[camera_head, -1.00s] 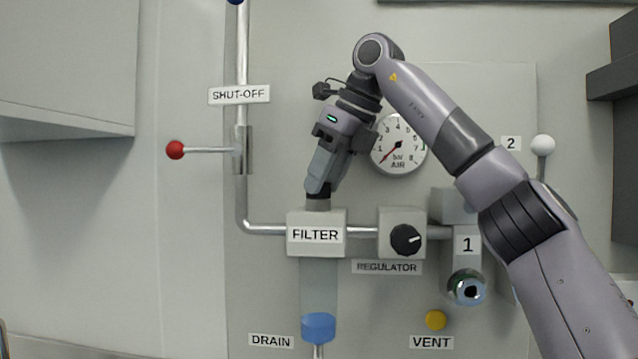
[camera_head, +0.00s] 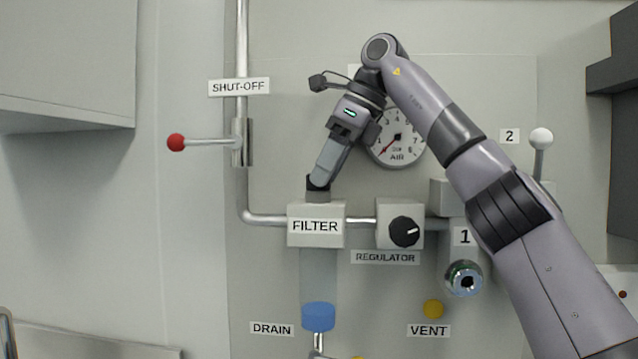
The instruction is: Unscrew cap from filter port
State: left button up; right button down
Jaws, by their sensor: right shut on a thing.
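The filter block (camera_head: 316,226) is a pale box labelled FILTER on the pipe, with a clear bowl below it. A grey round port piece (camera_head: 318,196) stands on its top. My right gripper (camera_head: 318,183) comes down from the upper right, tilted, and is shut on the dark cap on top of the port. The fingers hide most of the cap, so I cannot tell whether it is apart from the port. My left gripper is not in view.
The regulator knob (camera_head: 404,232) is right of the filter, and the AIR gauge (camera_head: 397,140) is partly behind my right wrist. The red-balled shut-off lever (camera_head: 177,142) sticks out left. A blue drain piece (camera_head: 318,317) is below the filter.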

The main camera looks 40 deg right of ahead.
jog(key=c, duration=0.7)
grip_release()
jog(key=shift+s+r+y, duration=0.1)
jog(key=shift+r+y, duration=0.2)
jog(key=shift+o, duration=0.4)
jog(key=shift+f, duration=0.1)
jog(key=shift+w+d+f+m+h+b, duration=0.1)
jog(key=shift+w+f+m+h+b, duration=0.2)
jog(key=shift+m+h+b, duration=0.25)
jog(key=shift+m, duration=0.25)
jog(key=shift+r+t, duration=0.1)
jog(key=shift+t, duration=0.2)
jog(key=shift+s, duration=0.1)
